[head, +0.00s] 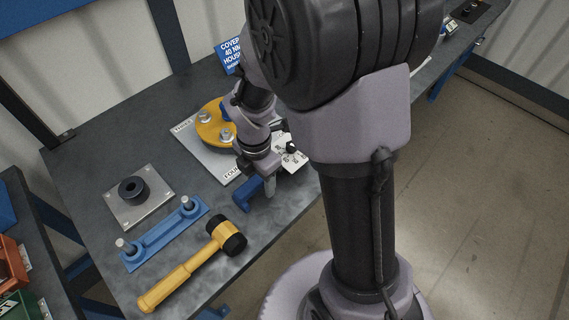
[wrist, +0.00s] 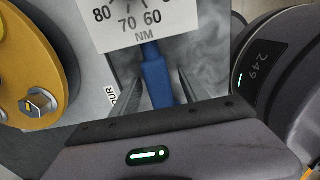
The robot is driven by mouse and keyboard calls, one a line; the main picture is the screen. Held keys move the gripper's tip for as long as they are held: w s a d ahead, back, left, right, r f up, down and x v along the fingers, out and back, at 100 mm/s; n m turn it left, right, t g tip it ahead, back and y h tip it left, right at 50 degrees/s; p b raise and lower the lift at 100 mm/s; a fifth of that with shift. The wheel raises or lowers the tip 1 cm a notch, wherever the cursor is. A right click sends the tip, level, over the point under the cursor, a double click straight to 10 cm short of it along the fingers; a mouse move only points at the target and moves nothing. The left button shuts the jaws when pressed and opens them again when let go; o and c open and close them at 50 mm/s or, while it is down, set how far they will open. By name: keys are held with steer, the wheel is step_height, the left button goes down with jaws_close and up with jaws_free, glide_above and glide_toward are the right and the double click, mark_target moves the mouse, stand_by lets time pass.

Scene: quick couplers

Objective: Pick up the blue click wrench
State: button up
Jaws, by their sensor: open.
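The blue click wrench (wrist: 155,75) shows in the wrist view as a blue shaft running down from a white dial card marked 80, 70, 60 NM (wrist: 140,22). My gripper (wrist: 155,88) is open, with one dark finger on each side of the blue shaft. The shaft's lower end is hidden behind my gripper body. In the head view my gripper (head: 268,187) points down at the table's front edge, and my arm covers much of the wrench. A blue piece (head: 246,200) shows beside the finger there; I cannot tell whether it is the wrench.
A grey plate (head: 205,160) with a yellow disc (head: 208,128) and bolts lies behind and left. A black ring on a metal plate (head: 118,206), a blue bar with two bolts (head: 165,234) and a yellow mallet (head: 190,268) lie to the left on the dark table (head: 85,160).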

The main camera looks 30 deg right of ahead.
steer(key=shift+r, duration=0.15)
jaws_close()
stand_by(1.2)
